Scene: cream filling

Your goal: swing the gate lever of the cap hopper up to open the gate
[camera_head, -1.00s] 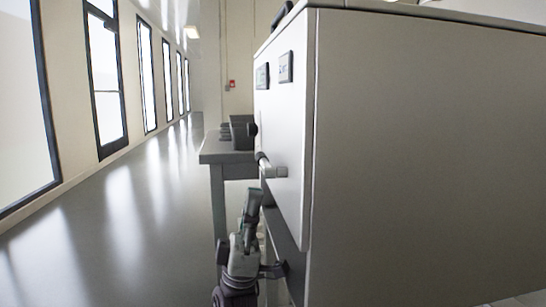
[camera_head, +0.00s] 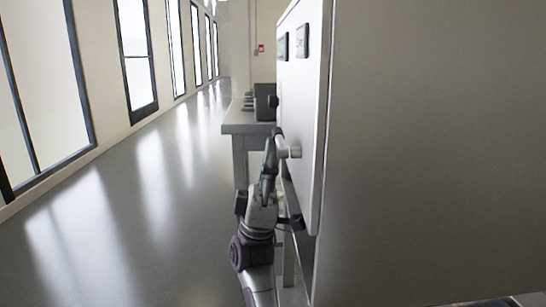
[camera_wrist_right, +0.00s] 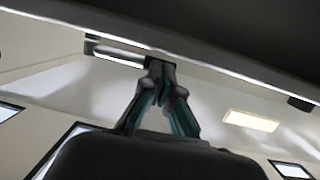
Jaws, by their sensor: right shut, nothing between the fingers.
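The cap hopper is the tall grey cabinet (camera_head: 430,150) filling the right of the head view. Its gate lever (camera_head: 290,151), a short pale grey rod, sticks out from the lower part of the narrow front face. My right gripper (camera_head: 271,142) points up just left of the lever and overlaps it in the picture; I cannot tell if they touch. In the right wrist view the gripper (camera_wrist_right: 160,68) has its fingertips together with nothing between them. A pale bar by the fingertips there is unclear. My left gripper is not in view.
A grey table (camera_head: 245,127) with dark equipment (camera_head: 264,102) on it stands beyond the cabinet. Two small dark panels (camera_head: 302,41) are on the cabinet's upper front. The floor (camera_head: 150,210) to the left is clear up to the window wall.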

